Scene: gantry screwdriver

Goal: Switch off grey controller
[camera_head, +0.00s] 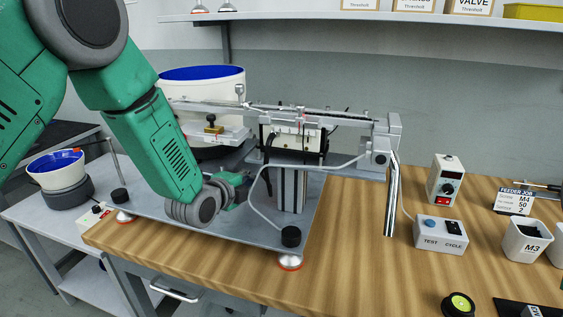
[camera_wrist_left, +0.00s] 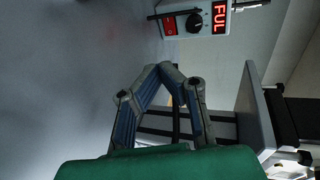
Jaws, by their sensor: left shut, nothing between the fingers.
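A grey controller (camera_wrist_left: 183,32) with a black dial, a red-lit display and a red rocker switch (camera_wrist_left: 170,24) shows at the top of the left wrist view, turned sideways. It is ahead of and apart from my gripper. My left gripper (camera_head: 240,188) is shut and empty beside the gantry's post in the head view, partly covered by my wrist; its fingertips meet in the left wrist view (camera_wrist_left: 165,68). A light grey box (camera_head: 446,180) with a dial and red switch stands right of the gantry in the head view; I cannot tell if it is the same controller. My right gripper is out of view.
The gantry (camera_head: 325,130) stands on a grey plate (camera_head: 255,228) beside my left arm. A blue-lined bowl feeder (camera_head: 220,80) is behind it. A test cycle box (camera_head: 440,235) and a white bin (camera_head: 527,241) stand right.

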